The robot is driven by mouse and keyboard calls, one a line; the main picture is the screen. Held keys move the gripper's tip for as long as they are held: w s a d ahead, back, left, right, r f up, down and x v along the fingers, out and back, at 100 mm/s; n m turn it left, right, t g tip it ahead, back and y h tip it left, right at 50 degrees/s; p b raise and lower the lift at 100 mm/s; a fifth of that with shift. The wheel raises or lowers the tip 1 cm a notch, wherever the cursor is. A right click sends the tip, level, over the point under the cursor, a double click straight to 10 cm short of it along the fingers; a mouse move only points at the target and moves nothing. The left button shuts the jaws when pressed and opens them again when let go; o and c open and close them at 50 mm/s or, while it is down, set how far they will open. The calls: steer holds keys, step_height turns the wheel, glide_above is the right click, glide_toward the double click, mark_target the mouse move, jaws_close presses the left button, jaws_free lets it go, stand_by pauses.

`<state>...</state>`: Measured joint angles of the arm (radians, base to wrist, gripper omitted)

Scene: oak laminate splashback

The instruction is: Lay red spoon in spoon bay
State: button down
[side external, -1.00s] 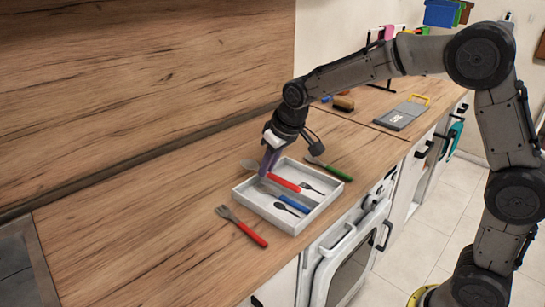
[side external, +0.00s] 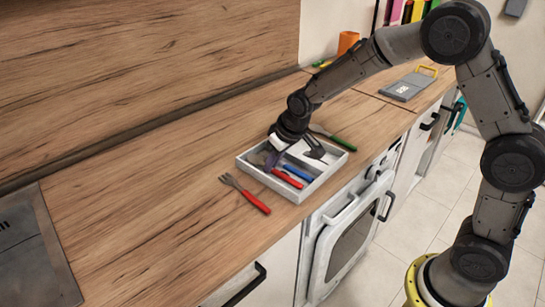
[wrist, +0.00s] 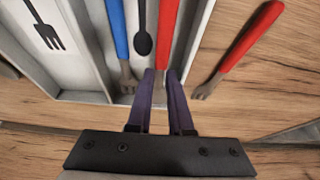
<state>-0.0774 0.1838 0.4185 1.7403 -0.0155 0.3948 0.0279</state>
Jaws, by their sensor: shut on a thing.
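The white tray (side external: 316,186) sits on the counter with a fork-marked bay and a spoon-marked bay. My gripper (side external: 272,162) is low at the tray's left end, shut on the red spoon (side external: 287,178). In the wrist view its purple fingers (wrist: 160,78) close around the neck of the red spoon (wrist: 166,28). The red handle lies along the spoon bay, between the black spoon mark (wrist: 143,30) and the tray's side wall. The spoon's bowl is hidden behind my gripper in the wrist view. I cannot tell whether the spoon touches the bay floor.
A blue-handled piece (side external: 298,172) lies in the same bay, beside the spoon mark. A red-handled fork (side external: 246,194) lies on the counter outside the tray. A green-handled utensil (side external: 334,136) lies behind the tray.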

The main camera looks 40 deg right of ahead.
steer(key=shift+f, duration=0.65)
stand_by(0.7)
steer(key=c, duration=0.7)
jaws_free()
steer(key=shift+c, duration=0.2)
steer(key=v, duration=1.3)
steer(key=shift+s+r, duration=0.2)
steer(key=shift+r, duration=0.15)
